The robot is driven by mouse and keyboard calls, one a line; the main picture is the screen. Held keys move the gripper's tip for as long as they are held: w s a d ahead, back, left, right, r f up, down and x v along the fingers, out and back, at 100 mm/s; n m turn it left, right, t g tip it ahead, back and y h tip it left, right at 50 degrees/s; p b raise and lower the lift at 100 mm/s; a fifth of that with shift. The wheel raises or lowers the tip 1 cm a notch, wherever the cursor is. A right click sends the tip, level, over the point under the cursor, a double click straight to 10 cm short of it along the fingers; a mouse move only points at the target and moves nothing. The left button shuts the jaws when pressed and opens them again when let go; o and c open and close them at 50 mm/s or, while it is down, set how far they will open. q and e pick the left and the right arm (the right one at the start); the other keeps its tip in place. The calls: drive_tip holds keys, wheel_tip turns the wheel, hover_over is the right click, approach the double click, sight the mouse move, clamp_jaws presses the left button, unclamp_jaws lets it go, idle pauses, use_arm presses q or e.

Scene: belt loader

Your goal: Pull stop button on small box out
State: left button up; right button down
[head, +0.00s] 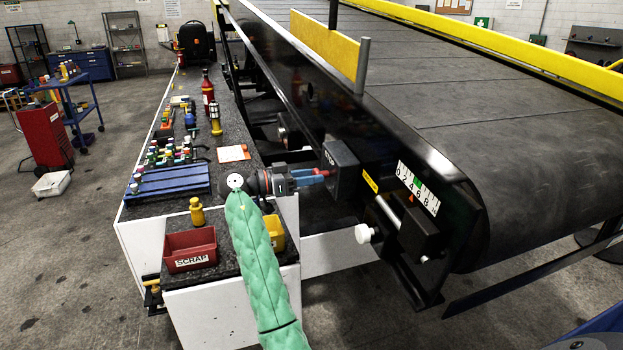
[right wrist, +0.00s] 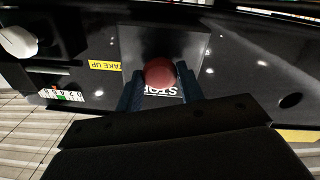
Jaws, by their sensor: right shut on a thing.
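The small dark stop box (head: 341,167) is fixed to the side of the black conveyor frame. In the right wrist view the box (right wrist: 190,42) shows a white STOP label below a round red stop button (right wrist: 159,72). My right gripper (head: 318,176) reaches the box from the left in the head view, with its fingers at the red button. In the right wrist view the two blue fingers (right wrist: 160,88) sit on either side of the button, shut on it. How far the button stands out is hard to tell. My left gripper is not in view.
A scale plate (head: 417,188) and a white knob (head: 363,233) are on the frame right of the box.

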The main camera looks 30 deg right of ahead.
drive_tip(key=c, duration=1.2)
unclamp_jaws()
drive_tip(key=shift+a, duration=0.15)
drive_tip(key=o, duration=0.3)
drive_tip(key=shift+w+a, duration=0.1)
drive_tip(key=shift+a, duration=0.1)
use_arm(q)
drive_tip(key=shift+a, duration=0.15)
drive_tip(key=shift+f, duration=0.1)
use_arm(e)
drive_tip(key=shift+d, duration=0.1)
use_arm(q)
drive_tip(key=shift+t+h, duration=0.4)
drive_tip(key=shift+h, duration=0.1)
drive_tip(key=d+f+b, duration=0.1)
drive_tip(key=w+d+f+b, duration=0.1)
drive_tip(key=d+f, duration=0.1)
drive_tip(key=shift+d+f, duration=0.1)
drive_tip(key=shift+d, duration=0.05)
use_arm(e)
drive_tip(key=v, duration=0.8)
drive_tip(key=shift+n, duration=0.3)
